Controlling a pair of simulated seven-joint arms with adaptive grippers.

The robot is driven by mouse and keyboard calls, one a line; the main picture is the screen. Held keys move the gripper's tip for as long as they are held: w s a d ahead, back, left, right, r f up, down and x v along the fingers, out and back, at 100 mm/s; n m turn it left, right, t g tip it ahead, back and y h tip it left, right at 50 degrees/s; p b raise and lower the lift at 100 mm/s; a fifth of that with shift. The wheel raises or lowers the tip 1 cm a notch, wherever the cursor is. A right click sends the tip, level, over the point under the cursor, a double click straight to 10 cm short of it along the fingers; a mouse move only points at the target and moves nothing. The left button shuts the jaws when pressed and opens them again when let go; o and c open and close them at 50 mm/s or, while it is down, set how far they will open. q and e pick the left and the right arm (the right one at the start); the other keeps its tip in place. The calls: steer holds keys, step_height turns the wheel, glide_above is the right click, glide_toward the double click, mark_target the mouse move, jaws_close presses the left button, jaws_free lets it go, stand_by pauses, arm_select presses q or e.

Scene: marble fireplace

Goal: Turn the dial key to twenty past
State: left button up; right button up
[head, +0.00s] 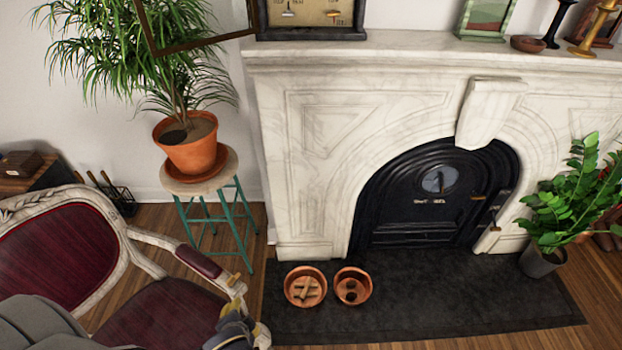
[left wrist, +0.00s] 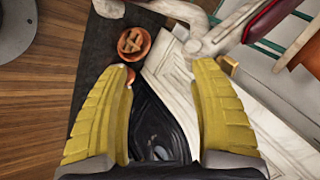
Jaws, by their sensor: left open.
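A clock (head: 312,14) stands on the mantel at the top edge of the head view, with most of it cut off. On its cream face I see two small keys, a grey key (head: 289,13) on the left and an orange-yellow key (head: 333,13) on the right. The clock's dark-framed door (head: 205,41) hangs open to the left. My left gripper (head: 248,308) is low at the bottom, by the armchair's arm and far below the clock. In the left wrist view its yellow fingers (left wrist: 157,66) are spread with nothing between them. My right gripper is out of view.
A potted plant (head: 190,153) on a teal-legged stool (head: 227,172) stands left of the fireplace (head: 300,150). A red armchair (head: 60,255) is at lower left. Two terracotta bowls (head: 291,287) sit on the dark hearth. A green frame (head: 487,17) and candlesticks (head: 594,30) stand right on the mantel.

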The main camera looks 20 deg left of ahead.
arm_select(q)
step_height(320, 180, up, 12)
steer(key=w+a+t+y, duration=0.1)
steer(key=w+a+t, duration=0.1)
steer(key=w+d+r+n+t, duration=0.2)
steer(key=w+r+t, duration=0.2)
steer(key=w+r, duration=1.1)
steer(key=w+d+r+n+t, duration=0.15)
steer(key=w+r+t, duration=0.25)
steer(key=w+r, duration=1.1)
steer(key=w+d+r+n+t, duration=0.15)
steer(key=w+r, duration=0.35)
steer(key=r, duration=0.5)
steer(key=w+d+r+t, duration=0.15)
steer(key=w+r, duration=0.35)
steer(key=r, duration=0.5)
steer(key=w+d+r+t, duration=0.1)
steer(key=w+r+t, duration=0.3)
steer(key=r, duration=0.6)
steer(key=shift+g, duration=0.7)
steer(key=x, duration=1.7)
steer(key=shift+w+a+f, duration=0.15)
steer(key=shift+w+f, duration=0.05)
steer(key=shift+w, duration=0.2)
steer(key=shift+c, duration=0.3)
